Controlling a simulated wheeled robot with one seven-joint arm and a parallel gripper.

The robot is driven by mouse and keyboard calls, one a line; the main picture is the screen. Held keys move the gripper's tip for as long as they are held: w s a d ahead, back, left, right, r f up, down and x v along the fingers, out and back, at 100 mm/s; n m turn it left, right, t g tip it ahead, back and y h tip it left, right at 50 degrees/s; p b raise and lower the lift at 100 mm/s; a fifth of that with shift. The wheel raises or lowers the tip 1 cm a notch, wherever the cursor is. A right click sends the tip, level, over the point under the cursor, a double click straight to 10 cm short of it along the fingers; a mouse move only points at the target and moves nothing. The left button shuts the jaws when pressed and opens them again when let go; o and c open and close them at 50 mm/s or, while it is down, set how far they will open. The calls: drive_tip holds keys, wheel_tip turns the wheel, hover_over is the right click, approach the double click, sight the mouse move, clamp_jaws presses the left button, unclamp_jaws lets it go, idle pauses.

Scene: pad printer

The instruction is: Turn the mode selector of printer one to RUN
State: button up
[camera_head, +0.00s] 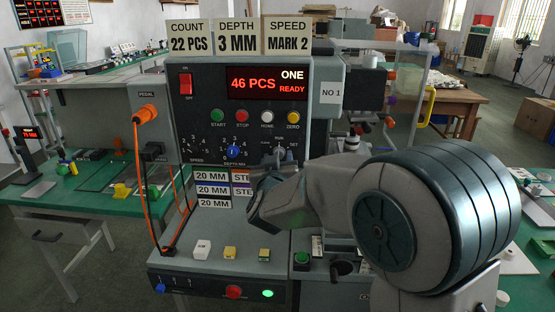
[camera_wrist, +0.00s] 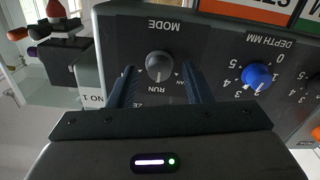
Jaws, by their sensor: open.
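Printer one (camera_head: 205,105) has a dark panel with a lit display (camera_head: 266,83) reading "46 PCS ONE READY". Its grey mode selector knob (camera_wrist: 160,65) shows in the wrist view between the "MODE" and "RUN" labels, which appear upside down. I cannot tell clearly which mark it points to. My gripper (camera_wrist: 158,76) is open, with one dark finger on each side of the knob. Whether the fingers touch it is not clear. In the head view my gripper (camera_head: 268,188) is in front of the panel's lower right, just below the selector (camera_head: 279,149).
A blue depth knob (camera_wrist: 257,76) sits beside the selector. Above it in the head view are START, STOP, HOME and ZERO buttons (camera_head: 242,116). A red power switch (camera_head: 186,84) is at upper left. Orange cable (camera_head: 140,165) hangs at the printer's left. Below is a red button (camera_head: 233,292).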

drive_tip(key=s, duration=1.3)
drive_tip(key=shift+s+a+b, duration=0.2)
drive_tip(key=shift+a+b, duration=0.05)
drive_tip(key=shift+b, duration=0.05)
